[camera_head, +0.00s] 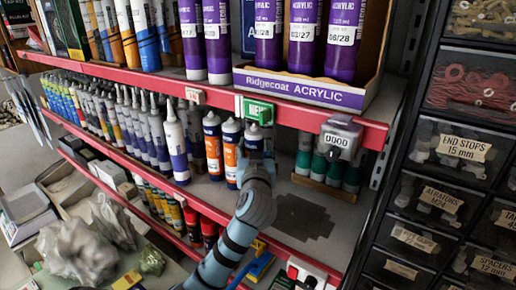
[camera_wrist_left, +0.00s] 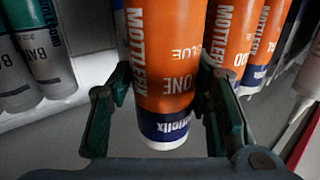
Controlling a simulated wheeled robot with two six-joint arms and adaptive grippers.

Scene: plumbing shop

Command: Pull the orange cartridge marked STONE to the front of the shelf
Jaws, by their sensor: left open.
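An orange cartridge (camera_wrist_left: 165,60) with white lettering ending in "ONE" and a dark blue band is nearest in the left wrist view. Its grey-blue top (camera_head: 254,136) shows in the head view, while my left gripper (camera_head: 257,170) hides most of its body. The left gripper is open, with one finger on each side of the cartridge in the left wrist view (camera_wrist_left: 164,95). I cannot tell whether either finger touches it. Two more orange cartridges (camera_head: 231,152) (camera_head: 213,148) stand beside it. My right gripper is not in view.
Green-banded cartridges (camera_head: 351,178) stand in a tray on the right, and a white-and-purple cartridge (camera_head: 176,147) stands on the left. The red front edge (camera_head: 230,218) runs below. A grey device marked 0000 (camera_head: 338,138) hangs from the upper shelf. The shelf's right front is clear.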

